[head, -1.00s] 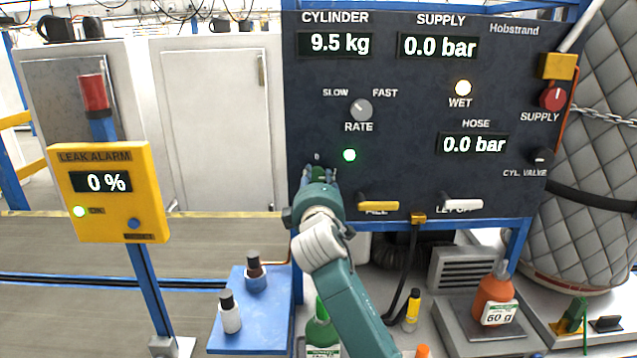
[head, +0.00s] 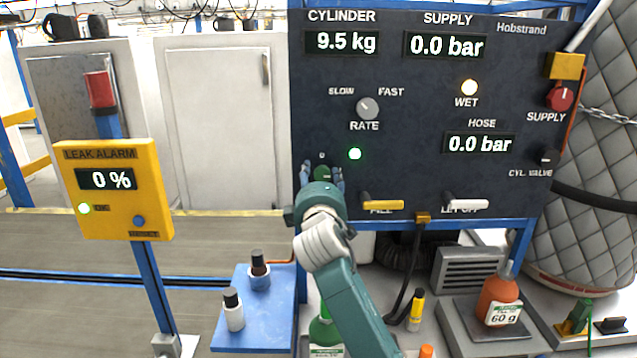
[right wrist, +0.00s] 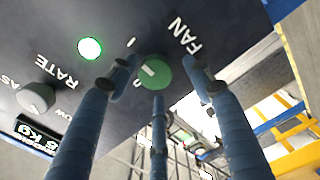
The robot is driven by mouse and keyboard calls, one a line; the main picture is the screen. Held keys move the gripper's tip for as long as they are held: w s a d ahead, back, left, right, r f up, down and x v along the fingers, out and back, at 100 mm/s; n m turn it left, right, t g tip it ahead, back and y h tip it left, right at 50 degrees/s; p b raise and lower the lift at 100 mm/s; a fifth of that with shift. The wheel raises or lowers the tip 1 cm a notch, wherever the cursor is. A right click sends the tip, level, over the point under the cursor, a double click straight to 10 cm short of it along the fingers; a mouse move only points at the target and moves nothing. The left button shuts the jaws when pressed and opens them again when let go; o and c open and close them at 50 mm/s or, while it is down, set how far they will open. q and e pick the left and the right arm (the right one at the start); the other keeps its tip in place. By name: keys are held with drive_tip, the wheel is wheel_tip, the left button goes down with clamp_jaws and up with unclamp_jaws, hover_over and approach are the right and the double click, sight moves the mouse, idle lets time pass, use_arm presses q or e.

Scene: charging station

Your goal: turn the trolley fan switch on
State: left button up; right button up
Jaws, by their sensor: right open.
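The fan switch is a round green knob with a white mark, under the FAN label on the dark panel in the right wrist view (right wrist: 156,72). In the head view the knob (head: 322,172) is small, at the panel's lower left, and the FAN label is hidden. My right gripper (head: 321,176) is open, its blue fingers spread on both sides of the knob and pointing at the panel. The right wrist view shows its fingertips around the knob with gaps; I cannot tell whether any touches. My left gripper is not in view.
The panel (head: 410,150) also carries a rate knob (head: 367,108), a lit green lamp (head: 355,154), a yellow fill lever (head: 383,204) and a white let-off lever (head: 467,203). A yellow leak alarm box (head: 115,190) stands at left. Bottles stand below.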

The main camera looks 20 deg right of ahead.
drive_tip(key=v, duration=1.2)
drive_tip(key=shift+a, duration=0.1)
